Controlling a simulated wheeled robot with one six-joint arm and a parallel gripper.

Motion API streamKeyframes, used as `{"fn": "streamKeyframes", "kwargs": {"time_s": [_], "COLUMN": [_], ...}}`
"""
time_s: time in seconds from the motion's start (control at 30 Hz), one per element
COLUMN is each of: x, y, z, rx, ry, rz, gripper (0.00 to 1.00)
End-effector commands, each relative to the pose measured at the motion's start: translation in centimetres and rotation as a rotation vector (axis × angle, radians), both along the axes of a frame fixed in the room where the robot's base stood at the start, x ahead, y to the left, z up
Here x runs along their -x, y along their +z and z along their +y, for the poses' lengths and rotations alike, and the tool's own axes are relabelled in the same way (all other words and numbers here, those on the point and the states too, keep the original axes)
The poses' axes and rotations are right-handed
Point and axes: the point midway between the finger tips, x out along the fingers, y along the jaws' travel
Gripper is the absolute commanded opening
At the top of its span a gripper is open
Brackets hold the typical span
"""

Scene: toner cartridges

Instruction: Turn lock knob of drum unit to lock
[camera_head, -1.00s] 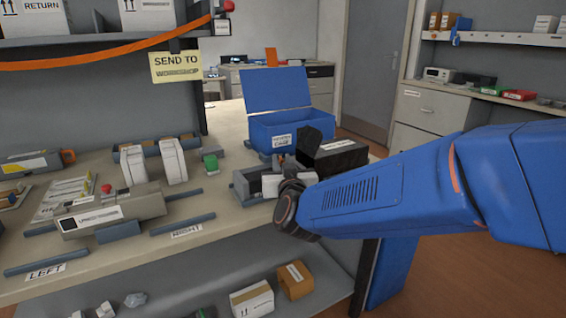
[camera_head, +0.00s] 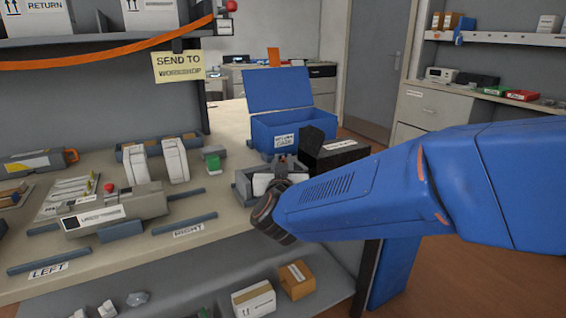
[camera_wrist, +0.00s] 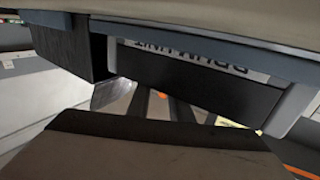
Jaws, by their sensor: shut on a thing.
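The drum unit shows close up in the wrist view as a dark body with an upside-down "DRUM UNIT" label (camera_wrist: 205,58). In the head view, the grey unit (camera_head: 243,186) with a pale patch lies at the right end of the bench, partly behind my wrist. My gripper (camera_wrist: 158,106) is at it, below the label in the wrist view, and is shut. Its fingertips and the lock knob between them are hidden, so the knob's angle cannot be told.
A black box (camera_head: 338,152) stands close behind my wrist, and an open blue case (camera_head: 290,128) is behind the unit. A grey machine (camera_head: 115,210) with a red knob (camera_head: 110,187) lies left. A green piece (camera_head: 212,162) stands between. Bench front is clear near "RIGHT".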

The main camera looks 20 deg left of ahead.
Motion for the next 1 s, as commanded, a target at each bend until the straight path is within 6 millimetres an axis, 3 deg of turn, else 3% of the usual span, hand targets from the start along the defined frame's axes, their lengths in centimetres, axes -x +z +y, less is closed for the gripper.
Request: {"fn": "streamKeyframes", "kwargs": {"time_s": [0.03,0.07,0.1,0.37,0.53,1.0], "x": [0.0,0.0,0.0,0.0,1.1,9.5], "y": [0.0,0.0,0.0,0.0,0.1,0.1], "z": [0.0,0.0,0.0,0.0,-0.3,-3.2], "rx": [0.0,0.0,0.0,0.0,-0.001,-0.001], "ry": [0.001,0.001,0.001,0.001,0.002,0.005], "rz": [0.001,0.001,0.001,0.0,-0.001,0.0], "gripper": [0.0,0.24,0.26,0.26,0.26,0.26]}}
